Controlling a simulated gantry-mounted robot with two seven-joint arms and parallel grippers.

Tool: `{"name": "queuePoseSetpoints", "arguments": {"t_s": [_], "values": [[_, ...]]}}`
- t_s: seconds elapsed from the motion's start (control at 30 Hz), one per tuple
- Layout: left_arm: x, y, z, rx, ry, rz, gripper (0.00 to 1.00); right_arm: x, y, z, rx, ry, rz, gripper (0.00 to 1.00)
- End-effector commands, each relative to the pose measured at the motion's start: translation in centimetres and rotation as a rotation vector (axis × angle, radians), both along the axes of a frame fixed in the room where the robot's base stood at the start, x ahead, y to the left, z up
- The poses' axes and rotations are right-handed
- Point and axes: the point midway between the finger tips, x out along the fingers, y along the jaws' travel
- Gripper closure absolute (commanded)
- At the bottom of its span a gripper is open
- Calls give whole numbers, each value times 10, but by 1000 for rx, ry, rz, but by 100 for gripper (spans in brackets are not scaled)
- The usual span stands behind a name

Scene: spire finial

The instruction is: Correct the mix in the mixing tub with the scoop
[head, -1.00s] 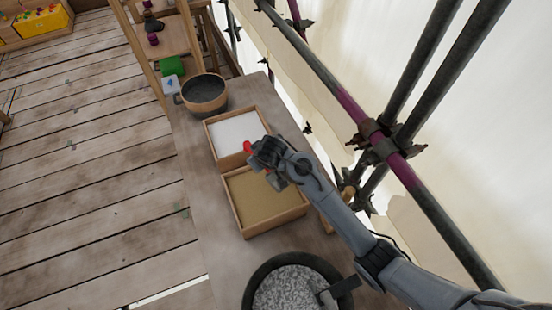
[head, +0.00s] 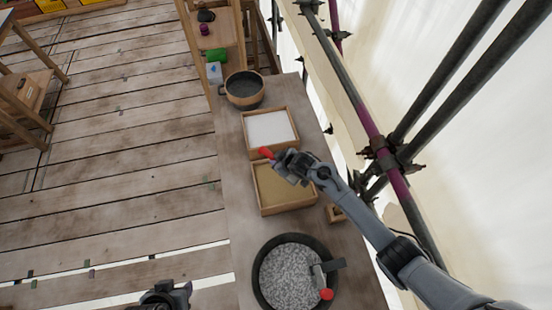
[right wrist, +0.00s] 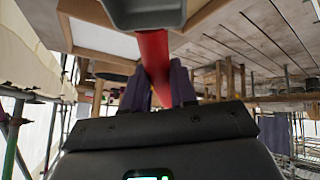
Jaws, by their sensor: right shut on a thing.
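The mixing tub (head: 257,285) is a round black tub at the bottom of the head view, filled with speckled grey mix (head: 285,272). My right gripper (head: 280,162) is above the line between two wooden boxes, shut on the red handle of the scoop (head: 266,153). In the right wrist view the red handle (right wrist: 153,60) stands between the fingers, with the grey scoop head (right wrist: 147,14) beyond it, cut by the top edge. I cannot see what the scoop holds. My left gripper (head: 168,296) is at the bottom edge, away from the tub, its jaws unclear.
One wooden box (head: 297,138) holds white powder, the other (head: 258,190) sand. A dark-filled bucket (head: 228,90) stands behind them. A tool with a red end (head: 326,294) lies across the tub's right side. Scaffold poles (head: 385,160) run along the right. The plank floor (head: 130,170) is open.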

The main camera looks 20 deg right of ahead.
Motion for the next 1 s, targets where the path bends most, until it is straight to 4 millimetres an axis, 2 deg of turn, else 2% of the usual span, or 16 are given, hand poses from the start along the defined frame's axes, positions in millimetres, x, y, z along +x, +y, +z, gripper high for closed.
{"name": "queuePoseSetpoints", "arguments": {"t_s": [0.27,0.8,1.0], "values": [[0,0,-20,0,2,1,57,-3,-2,-17,33,-42,0,100],[0,3,-85,13,2,-9,57,-12,-9,-64,126,-168,0,100],[0,3,-94,13,3,-8,57,-11,-8,-80,126,-168,-1,100]]}}
